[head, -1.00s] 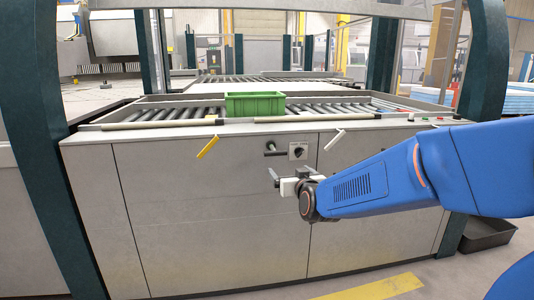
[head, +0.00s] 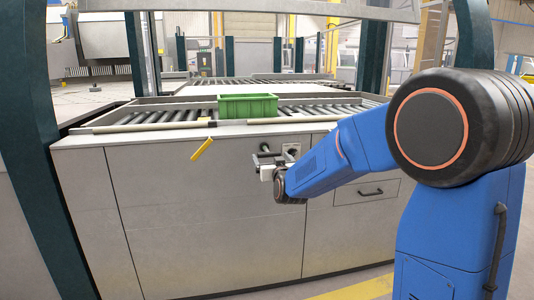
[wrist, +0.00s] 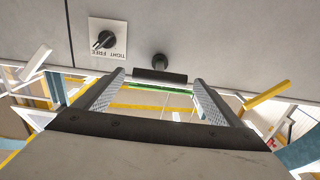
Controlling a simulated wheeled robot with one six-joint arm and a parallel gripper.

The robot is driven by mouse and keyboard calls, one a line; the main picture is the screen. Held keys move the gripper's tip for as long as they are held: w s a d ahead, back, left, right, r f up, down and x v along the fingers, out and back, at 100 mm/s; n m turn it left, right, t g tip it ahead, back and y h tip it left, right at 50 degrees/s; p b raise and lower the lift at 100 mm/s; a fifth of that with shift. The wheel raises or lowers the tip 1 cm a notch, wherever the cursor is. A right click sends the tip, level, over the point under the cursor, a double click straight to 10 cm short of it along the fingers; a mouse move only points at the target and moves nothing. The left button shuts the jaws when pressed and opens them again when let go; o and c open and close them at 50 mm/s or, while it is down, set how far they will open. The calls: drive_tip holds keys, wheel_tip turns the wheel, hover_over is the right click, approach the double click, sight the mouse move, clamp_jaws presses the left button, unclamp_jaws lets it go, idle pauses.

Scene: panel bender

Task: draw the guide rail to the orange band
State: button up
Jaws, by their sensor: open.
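A black T-shaped handle (wrist: 160,75) stands out from the grey front panel. My gripper (head: 268,163) is open and also shows at the panel in the head view. Long pale rails lie along the front of the roller bed, one on the left (head: 150,127). I cannot tell whether the handle joins the guide rail. I cannot make out an orange band.
A dial (wrist: 105,40) marked TIGHT and FREE is beside the handle. A yellow lever (head: 202,148) sticks out left of it. A green crate (head: 248,106) sits on the rollers. A drawer (head: 367,191) is lower right. The floor shows a yellow stripe (head: 355,291).

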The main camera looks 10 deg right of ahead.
drive_tip(key=w, duration=0.7)
drive_tip(key=shift+w, duration=0.35)
drive_tip(key=shift+c, duration=0.3)
drive_tip(key=c, duration=1.5)
drive_tip(key=shift+o, duration=0.2)
drive_tip(key=s, duration=1)
drive_tip(key=o, duration=1.5)
drive_tip(key=shift+s, duration=0.1)
drive_tip(key=s, duration=1.7)
drive_tip(key=shift+s, duration=0.15)
